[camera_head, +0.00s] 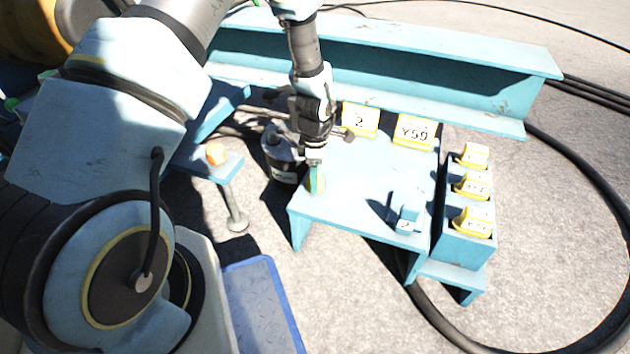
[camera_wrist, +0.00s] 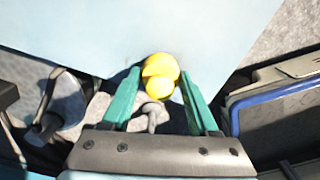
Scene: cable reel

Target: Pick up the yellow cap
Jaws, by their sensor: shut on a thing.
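The yellow cap (camera_wrist: 160,76) sits between the two green fingertips of my gripper (camera_wrist: 161,84) in the wrist view. It is rounded, with a smaller lobe toward me. In the head view my gripper (camera_head: 315,176) points down at the left edge of the blue table (camera_head: 355,190), and its fingers mostly hide the cap. My gripper is shut on the cap. I cannot tell whether the cap touches the table top.
Yellow labelled blocks (camera_head: 414,131) stand at the table's back. A blue stand (camera_head: 462,240) with yellow-topped pieces is at the right. A small blue block (camera_head: 408,216) lies near the front edge. A dark canister (camera_head: 283,160) stands left of my gripper. The table's middle is clear.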

